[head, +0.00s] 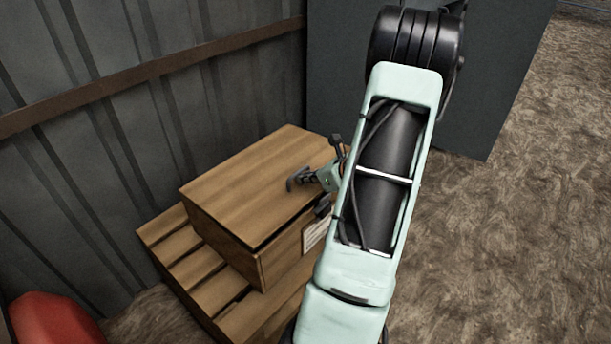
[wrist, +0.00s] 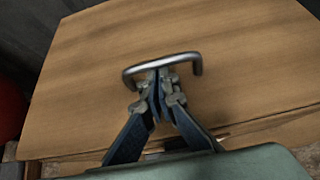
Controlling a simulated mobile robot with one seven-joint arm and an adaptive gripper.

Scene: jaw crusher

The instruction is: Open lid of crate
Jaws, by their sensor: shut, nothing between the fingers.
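The wooden crate (head: 224,240) stands on a pallet, with its lid (head: 245,172) lying flat or nearly flat on top. A thin dark line runs under the lid's front edge. A bent metal handle (wrist: 160,64) is on the lid (wrist: 235,60) in the wrist view. My gripper (wrist: 163,76) is shut and empty, its fingertips at the middle of the handle bar; I cannot tell whether they touch it. In the head view my gripper (head: 308,178) is low over the lid's right part, and my arm hides the crate's right end.
The wooden pallet (head: 178,247) extends to the left and front of the crate. A corrugated metal wall (head: 120,150) is close behind on the left, and a grey panel (head: 335,75) stands behind. A red object (head: 50,322) is at lower left. Open ground (head: 510,240) lies right.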

